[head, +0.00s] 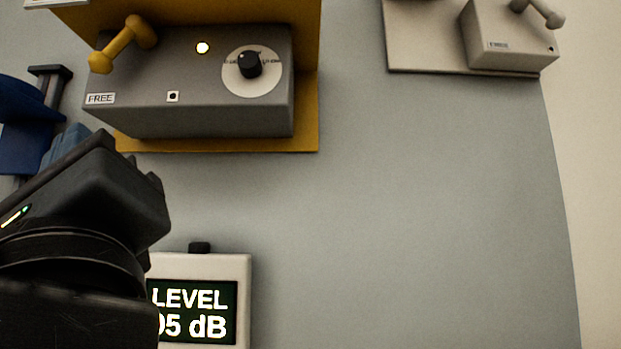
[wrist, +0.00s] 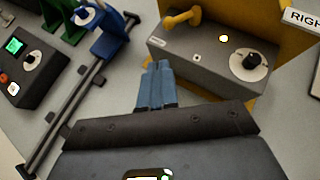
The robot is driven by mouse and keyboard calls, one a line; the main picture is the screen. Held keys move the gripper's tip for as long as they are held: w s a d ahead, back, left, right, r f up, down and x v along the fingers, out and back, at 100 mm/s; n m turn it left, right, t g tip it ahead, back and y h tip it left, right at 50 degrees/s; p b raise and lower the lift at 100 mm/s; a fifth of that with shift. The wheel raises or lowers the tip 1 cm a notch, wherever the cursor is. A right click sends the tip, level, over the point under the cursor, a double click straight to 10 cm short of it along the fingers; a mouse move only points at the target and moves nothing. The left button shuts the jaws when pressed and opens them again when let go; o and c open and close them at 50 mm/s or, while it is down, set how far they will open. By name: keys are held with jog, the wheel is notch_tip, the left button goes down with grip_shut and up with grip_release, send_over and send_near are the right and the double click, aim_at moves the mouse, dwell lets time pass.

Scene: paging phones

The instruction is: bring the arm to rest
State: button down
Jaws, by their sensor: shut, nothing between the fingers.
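My gripper (wrist: 157,84) shows in the wrist view with its two blue fingers together and nothing between them. The fingertips point toward the left side of a grey phone box (wrist: 205,62), apart or touching I cannot tell. In the head view my gripper is mostly hidden behind my dark wrist at the lower left; only part of a blue finger (head: 66,142) shows. The grey phone box (head: 200,85) there has a yellow handle (head: 124,42), a lit lamp, a round dial (head: 250,68) and a FREE label.
A yellow backboard (head: 308,110) carries the grey box. A level meter (head: 245,290) reading "05 dB", partly covered, stands below. A pale box (head: 510,38) hangs at the upper right. A blue holder (wrist: 105,38) on a dark rail is left of my fingers. The wall at centre right is bare.

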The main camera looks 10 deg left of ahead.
jog(key=shift+s+d+f, duration=0.1)
jog(key=shift+d, duration=0.05)
dwell(0.4)
jog(key=w+d+f+n+t+h, duration=0.1)
jog(key=w+d+f+n+h, duration=0.25)
jog(key=f, duration=0.65)
jog(key=w+d+f+n+t+h, duration=0.15)
jog(key=w+d+f, duration=0.25)
jog(key=d+f, duration=0.4)
jog(key=s+d+f+n+t+h, duration=0.1)
jog(key=s+d+f+n+h, duration=0.15)
jog(key=d+f+h, duration=0.9)
jog(key=s+d+f+n, duration=0.2)
jog(key=s+d+f, duration=0.3)
jog(key=d+f, duration=0.25)
jog(key=s+d+f+n, duration=0.2)
jog(key=s+d+f, duration=0.3)
jog(key=d+f, duration=0.3)
jog(key=s+d+f+n+g+h, duration=0.1)
jog(key=s+d+f+h, duration=0.1)
jog(key=s, duration=0.6)
jog(key=s+d+f+n+g+h, duration=0.1)
jog(key=s+d+f+g+h, duration=0.1)
jog(key=s, duration=0.7)
jog(key=shift+d+n+h, duration=0.35)
jog(key=shift+d+h, duration=0.25)
jog(key=shift+h, duration=0.05)
